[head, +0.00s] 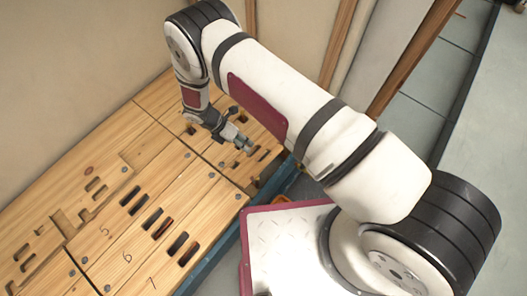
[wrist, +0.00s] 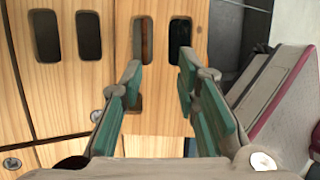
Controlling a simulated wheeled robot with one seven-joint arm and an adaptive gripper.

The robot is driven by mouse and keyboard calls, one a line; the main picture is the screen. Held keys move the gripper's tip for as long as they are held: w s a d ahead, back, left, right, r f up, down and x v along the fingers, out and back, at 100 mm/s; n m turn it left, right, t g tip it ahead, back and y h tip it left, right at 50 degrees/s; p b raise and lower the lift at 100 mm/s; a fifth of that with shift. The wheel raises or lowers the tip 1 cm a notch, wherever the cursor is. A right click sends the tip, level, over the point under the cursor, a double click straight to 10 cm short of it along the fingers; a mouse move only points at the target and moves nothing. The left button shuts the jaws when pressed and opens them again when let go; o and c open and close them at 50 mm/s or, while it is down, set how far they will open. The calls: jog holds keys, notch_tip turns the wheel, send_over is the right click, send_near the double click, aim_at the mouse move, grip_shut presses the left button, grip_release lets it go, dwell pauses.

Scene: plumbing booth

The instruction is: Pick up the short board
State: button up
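My gripper (head: 246,147) is low over the far right end of the slotted wooden bench in the head view. In the wrist view my gripper (wrist: 158,76) is open, with green-padded fingers apart and nothing held between them. Beyond the fingertips lies a light wooden board (wrist: 161,90) with two long slots, and a seam runs along its left side. I cannot tell for sure whether this is the short board. One slot shows brown wood inside; the other is dark. Finger contact with the wood cannot be told.
The bench top (head: 110,215) has numbered slots and several round fasteners. A wooden wall (head: 290,35) stands behind the bench. A blue edge (head: 215,255) runs along the bench's right side. Grey floor (head: 425,100) is free at the upper right.

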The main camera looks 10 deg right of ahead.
aim_at(257, 154)
jog(key=b+x, duration=0.3)
jog(key=x, duration=0.9)
jog(key=shift+s+d+f, duration=0.1)
jog(key=shift+d+f, duration=0.15)
jog(key=shift+f, duration=0.05)
jog(key=shift+c, duration=0.5)
jog(key=shift+r, duration=0.1)
grip_shut()
